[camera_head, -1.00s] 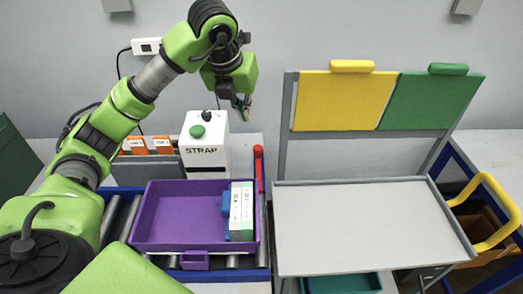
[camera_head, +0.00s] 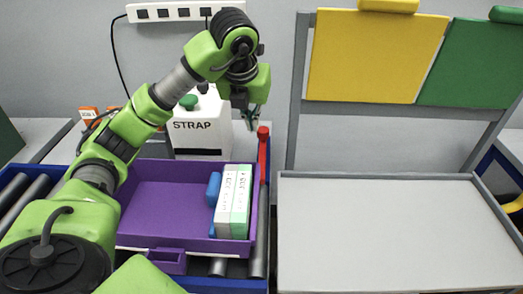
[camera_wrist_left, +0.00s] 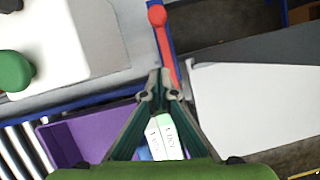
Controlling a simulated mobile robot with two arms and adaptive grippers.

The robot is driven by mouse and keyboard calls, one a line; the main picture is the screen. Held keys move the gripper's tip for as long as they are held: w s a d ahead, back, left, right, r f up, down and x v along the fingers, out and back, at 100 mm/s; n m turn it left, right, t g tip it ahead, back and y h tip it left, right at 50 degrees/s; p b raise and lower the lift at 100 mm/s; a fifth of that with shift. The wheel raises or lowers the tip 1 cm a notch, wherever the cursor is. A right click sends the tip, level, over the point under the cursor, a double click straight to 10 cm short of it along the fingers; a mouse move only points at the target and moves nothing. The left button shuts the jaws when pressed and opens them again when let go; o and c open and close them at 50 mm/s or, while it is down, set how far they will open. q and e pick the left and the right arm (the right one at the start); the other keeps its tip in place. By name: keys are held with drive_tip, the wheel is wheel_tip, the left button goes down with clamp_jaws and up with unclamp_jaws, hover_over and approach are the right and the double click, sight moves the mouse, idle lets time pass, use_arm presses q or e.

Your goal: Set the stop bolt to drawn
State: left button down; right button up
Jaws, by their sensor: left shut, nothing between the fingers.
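A red bar with a round knob, which looks like the stop bolt (camera_head: 263,152), stands along the right side of the roller conveyor, beside the purple tray. It also shows in the left wrist view (camera_wrist_left: 163,42), its knob at the top and its shaft running down to near my fingertips. My left gripper (camera_head: 253,120) is shut and empty, just above and slightly left of the red knob in the head view. In the left wrist view its fingertips (camera_wrist_left: 162,88) meet near the lower end of the red shaft; I cannot tell whether they touch it. My right gripper is out of view.
The purple tray (camera_head: 163,241) holds white-and-green boxes (camera_head: 233,203) and a blue item. A white STRAP machine (camera_head: 200,140) with a green button stands behind it. A grey table (camera_head: 390,235) with yellow and green panels lies right. The space above the table is clear.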

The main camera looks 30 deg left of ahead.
sight(261, 129)
use_arm(q)
drive_tip(key=x, duration=1)
drive_tip(key=shift+s+f+p, duration=0.15)
drive_tip(key=shift+f+p, duration=0.2)
drive_tip(key=shift+w+a+r+p, duration=0.1)
drive_tip(key=shift+w+a+p, duration=0.1)
drive_tip(key=shift+w, duration=0.4)
drive_tip(key=shift+w+a+p, duration=0.15)
drive_tip(key=shift+w+p, duration=0.05)
drive_tip(key=shift+w, duration=0.4)
drive_tip(key=shift+w+a, duration=0.3)
drive_tip(key=shift+w, duration=0.45)
drive_tip(key=shift+w+a, duration=0.5)
drive_tip(key=shift+w, duration=0.3)
drive_tip(key=shift+w+a, duration=0.45)
drive_tip(key=shift+w, duration=0.35)
drive_tip(key=shift+r, duration=0.1)
drive_tip(key=shift+a, duration=0.1)
